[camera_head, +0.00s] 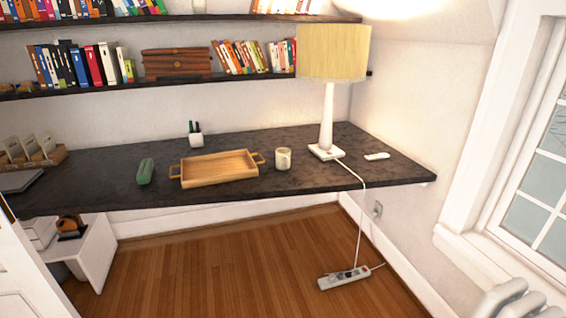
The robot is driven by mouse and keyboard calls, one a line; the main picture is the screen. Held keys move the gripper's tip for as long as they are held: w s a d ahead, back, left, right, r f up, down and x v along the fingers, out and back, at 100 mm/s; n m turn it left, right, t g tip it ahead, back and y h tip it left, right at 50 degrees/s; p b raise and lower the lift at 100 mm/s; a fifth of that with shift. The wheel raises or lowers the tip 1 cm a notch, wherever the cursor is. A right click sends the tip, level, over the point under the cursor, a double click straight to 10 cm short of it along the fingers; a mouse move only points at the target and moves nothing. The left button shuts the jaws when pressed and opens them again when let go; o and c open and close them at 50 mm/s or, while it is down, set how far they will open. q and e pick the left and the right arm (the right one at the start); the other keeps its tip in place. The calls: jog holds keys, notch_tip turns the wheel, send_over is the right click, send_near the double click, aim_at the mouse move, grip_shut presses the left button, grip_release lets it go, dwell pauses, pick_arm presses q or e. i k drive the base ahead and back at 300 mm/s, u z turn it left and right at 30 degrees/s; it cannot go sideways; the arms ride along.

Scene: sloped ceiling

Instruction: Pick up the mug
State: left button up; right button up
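A small cream mug (283,159) stands upright on the dark desk (310,178), near its front edge. It is between a wooden tray on its left and a lamp on its right. The side of the mug facing away is hidden. Neither of my grippers is in the camera view.
A wooden tray (217,180) with side handles lies left of the mug. A white lamp (327,125) with a yellow shade stands right, its cord hanging to a power strip (344,278). A green object (146,171) lies further left. Wooden floor (215,262) is open before the desk.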

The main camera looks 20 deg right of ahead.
aim_at(284, 161)
jog(key=z, duration=0.3)
jog(key=i, duration=0.3)
jog(key=z, duration=0.9)
jog(key=i, duration=0.75)
jog(key=z, duration=0.4)
jog(key=i, duration=0.95)
jog(key=u, duration=0.35)
